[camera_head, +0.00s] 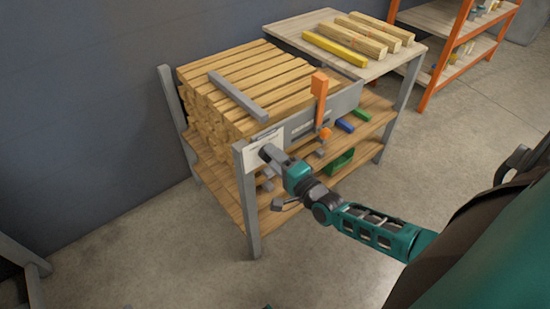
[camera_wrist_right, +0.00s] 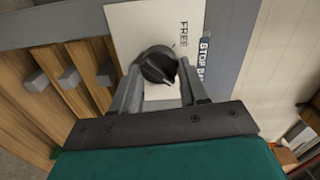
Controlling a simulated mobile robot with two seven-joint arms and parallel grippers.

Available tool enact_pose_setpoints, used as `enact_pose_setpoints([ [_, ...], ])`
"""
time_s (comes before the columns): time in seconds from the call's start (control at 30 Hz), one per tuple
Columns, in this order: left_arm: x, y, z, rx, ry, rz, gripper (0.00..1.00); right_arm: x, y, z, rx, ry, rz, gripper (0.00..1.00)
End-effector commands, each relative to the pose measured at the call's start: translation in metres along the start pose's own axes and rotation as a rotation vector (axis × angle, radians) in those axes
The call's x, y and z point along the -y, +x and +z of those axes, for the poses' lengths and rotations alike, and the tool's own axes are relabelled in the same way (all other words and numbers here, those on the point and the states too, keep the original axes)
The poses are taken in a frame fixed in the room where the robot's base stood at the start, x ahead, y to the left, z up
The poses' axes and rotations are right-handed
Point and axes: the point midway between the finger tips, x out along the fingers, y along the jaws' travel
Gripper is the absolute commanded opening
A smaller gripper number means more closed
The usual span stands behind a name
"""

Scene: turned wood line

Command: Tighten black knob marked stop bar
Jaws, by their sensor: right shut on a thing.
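The black knob (camera_wrist_right: 157,66) sits on a white plate (camera_wrist_right: 130,25) marked FREE, beside a label (camera_wrist_right: 203,60) whose visible letters read "STOP BA". My right gripper (camera_wrist_right: 160,88) is shut on the knob, one finger on each side. The knob's pointer is partly hidden, so its exact setting is hard to read. In the head view, my right gripper (camera_head: 268,153) reaches the white plate (camera_head: 258,143) at the near corner of the wooden rack and hides the knob. A grey bar (camera_head: 238,95) lies across the stacked wood. My left gripper is not in view.
An orange lever (camera_head: 319,97) stands upright right of my right gripper, with an orange ball (camera_head: 325,133) below it. Blue (camera_head: 345,125) and green blocks lie on the shelf, above a green bin (camera_head: 340,160). Wood pieces (camera_head: 365,35) lie on the side table. The floor in front is clear.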

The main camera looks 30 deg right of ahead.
Motion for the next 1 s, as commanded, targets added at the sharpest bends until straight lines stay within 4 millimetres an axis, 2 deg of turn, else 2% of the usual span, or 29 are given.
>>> enact_pose_setpoints([
  [0.03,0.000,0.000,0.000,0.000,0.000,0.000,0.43,0.000,0.000,0.000,0.000,0.004,0.001,0.44],
  [0.3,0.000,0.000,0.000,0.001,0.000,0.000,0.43,0.000,0.000,0.000,0.000,0.002,0.000,0.69],
  [0.63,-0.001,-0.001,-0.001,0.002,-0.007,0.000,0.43,0.000,-0.006,0.000,0.000,0.001,0.001,0.69],
  [0.77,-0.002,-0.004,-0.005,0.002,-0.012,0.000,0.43,0.001,-0.025,0.000,0.000,0.001,0.004,0.69],
  [1.0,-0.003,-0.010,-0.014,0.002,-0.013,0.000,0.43,0.001,-0.078,0.000,0.001,0.000,0.004,0.69],
])
